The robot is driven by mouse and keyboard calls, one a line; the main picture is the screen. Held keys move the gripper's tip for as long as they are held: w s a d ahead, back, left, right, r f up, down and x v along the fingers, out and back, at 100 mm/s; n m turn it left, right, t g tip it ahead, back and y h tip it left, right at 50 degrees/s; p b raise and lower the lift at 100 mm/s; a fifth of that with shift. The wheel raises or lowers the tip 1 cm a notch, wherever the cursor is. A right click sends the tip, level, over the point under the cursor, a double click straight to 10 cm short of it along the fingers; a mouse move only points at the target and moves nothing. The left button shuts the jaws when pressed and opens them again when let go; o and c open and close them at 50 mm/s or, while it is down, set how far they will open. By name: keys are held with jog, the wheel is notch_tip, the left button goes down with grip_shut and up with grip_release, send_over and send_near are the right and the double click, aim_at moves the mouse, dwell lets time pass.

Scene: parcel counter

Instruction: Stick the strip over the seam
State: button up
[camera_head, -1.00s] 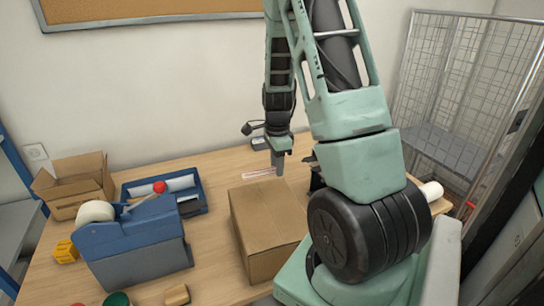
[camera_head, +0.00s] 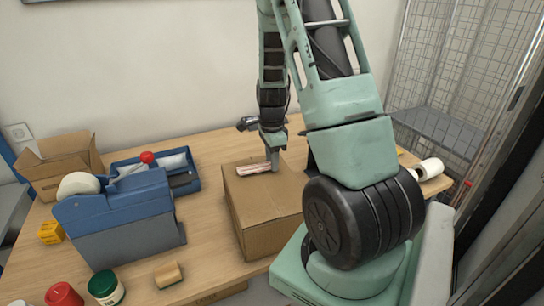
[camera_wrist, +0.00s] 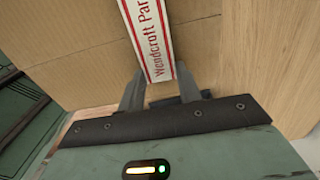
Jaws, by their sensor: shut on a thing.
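The strip (camera_head: 252,168) is white with red edges and red lettering. It shows at the back of the top of a closed brown carton (camera_head: 262,210). In the wrist view the strip (camera_wrist: 148,35) runs away from between the two grey fingertips, with carton board (camera_wrist: 85,50) behind it. I cannot tell whether the strip touches the carton.
A blue tape dispenser (camera_head: 120,225) stands left of the carton. Behind it are a blue tray (camera_head: 185,182) and an open box (camera_head: 65,175). Several small items lie at the front left. A white roll (camera_head: 430,168) lies at the table's right edge.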

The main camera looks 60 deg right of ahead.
jog(key=shift+f, duration=0.4)
jog(key=o, duration=0.7)
jog(key=shift+r, duration=0.2)
jog(key=shift+r+p, duration=2.35)
jog(key=shift+r, duration=0.3)
